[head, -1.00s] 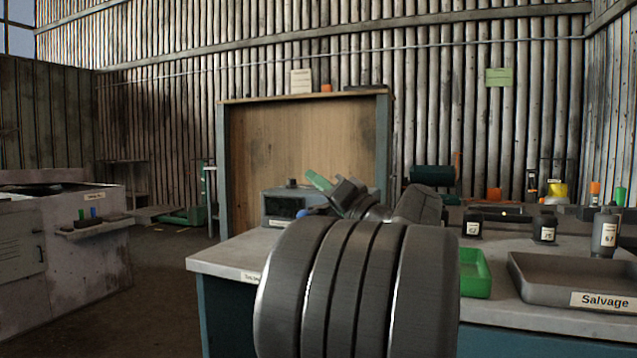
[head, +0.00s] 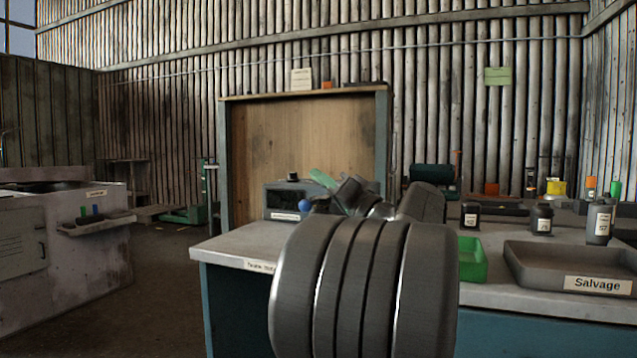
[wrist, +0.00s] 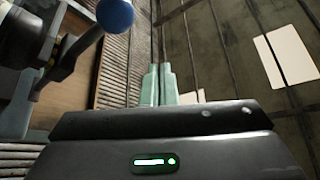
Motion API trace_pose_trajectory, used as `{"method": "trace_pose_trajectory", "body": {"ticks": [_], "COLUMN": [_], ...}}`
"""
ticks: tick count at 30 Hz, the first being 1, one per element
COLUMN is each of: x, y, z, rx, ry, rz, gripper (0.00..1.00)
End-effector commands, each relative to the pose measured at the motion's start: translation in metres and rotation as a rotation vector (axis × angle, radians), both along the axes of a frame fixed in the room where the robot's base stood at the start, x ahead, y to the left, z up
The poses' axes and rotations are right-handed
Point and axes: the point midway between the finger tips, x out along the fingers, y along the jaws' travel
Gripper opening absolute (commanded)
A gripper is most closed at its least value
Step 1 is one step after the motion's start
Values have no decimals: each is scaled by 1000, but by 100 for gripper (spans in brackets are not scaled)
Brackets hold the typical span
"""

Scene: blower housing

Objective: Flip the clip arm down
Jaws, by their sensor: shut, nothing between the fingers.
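A lever with a blue ball end (wrist: 115,14), which appears to be the clip arm, is at the upper left of the wrist view. Its dark bar slopes down left from the ball to a dark round body (wrist: 22,35). The blue ball (head: 305,205) also shows in the head view, in front of a grey box (head: 287,199) on the bench. My gripper (wrist: 158,68) has its green fingers together and empty. In the wrist view they are right of and below the ball, apart from it. The fingers (head: 322,178) show small in the head view; my arm hides what is behind it.
The bench (head: 228,247) holds a green tray (head: 471,262), a grey Salvage tray (head: 570,268) and several dark bottles on the right. A wooden back panel (head: 300,140) rises behind the box. A grey machine (head: 60,250) stands at the left, with open floor between.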

Motion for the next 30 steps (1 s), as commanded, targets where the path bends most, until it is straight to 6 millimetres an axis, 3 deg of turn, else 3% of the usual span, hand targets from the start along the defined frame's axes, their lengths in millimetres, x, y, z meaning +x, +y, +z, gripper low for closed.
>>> {"method": "trace_pose_trajectory", "body": {"ticks": [9,16,21,30], "x": [-37,-59,-67,-70], "y": [-55,-84,-95,-98], "z": [0,0,0,0], "rx": [-1,0,0,-1], "ry": [0,0,0,0], "rz": [-7,-4,-2,1], "gripper": [0,0,0,0]}}
